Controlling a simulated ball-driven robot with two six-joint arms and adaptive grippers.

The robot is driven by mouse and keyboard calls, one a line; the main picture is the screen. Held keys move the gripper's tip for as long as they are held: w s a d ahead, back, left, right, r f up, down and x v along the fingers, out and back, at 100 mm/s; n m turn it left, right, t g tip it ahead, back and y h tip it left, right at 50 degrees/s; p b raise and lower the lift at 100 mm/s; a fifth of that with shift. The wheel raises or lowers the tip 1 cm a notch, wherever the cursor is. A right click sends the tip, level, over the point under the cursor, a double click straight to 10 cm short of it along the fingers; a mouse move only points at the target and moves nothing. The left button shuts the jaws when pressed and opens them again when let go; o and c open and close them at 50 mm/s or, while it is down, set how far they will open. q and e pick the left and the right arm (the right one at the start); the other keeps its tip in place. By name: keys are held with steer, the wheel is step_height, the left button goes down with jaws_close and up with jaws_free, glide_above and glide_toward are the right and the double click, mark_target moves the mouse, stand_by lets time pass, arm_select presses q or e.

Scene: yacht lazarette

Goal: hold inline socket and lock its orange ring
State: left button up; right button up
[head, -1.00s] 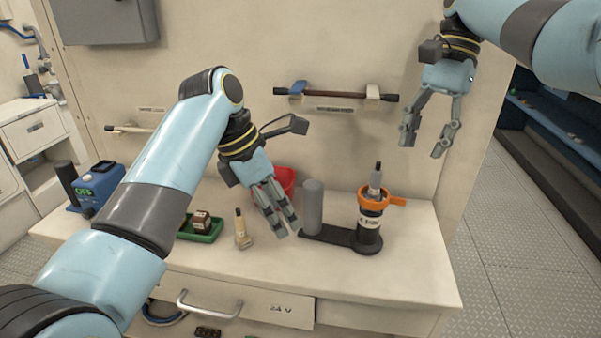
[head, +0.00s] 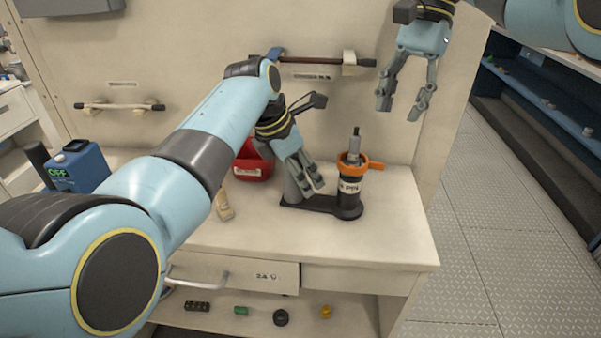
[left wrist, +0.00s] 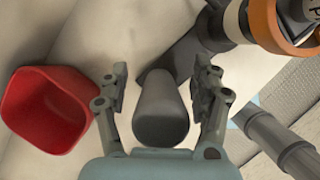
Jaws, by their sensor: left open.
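The black inline socket (head: 349,190) stands upright on a dark base (head: 320,205) on the bench, with a white label. Its orange ring (head: 361,163) with a side tab sits near the top, and a grey plug (head: 354,145) rises from it. A grey post (head: 293,187) stands at the base's left end, partly hidden by my left gripper (head: 314,190). That gripper is open; in the left wrist view the post (left wrist: 162,110) shows between its spread fingers, with no clear contact. My right gripper (head: 401,107) is open and empty, above and right of the socket.
A red bin (head: 252,162) stands behind and left of the post. A beige-based item (head: 224,205) is partly hidden by my left arm. A blue OFF box (head: 77,170) is at the left. The bench's front right is clear. Small parts lie on the shelf below.

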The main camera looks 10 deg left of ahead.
arm_select(q)
steer(key=shift+f, duration=0.25)
jaws_close()
stand_by(0.3)
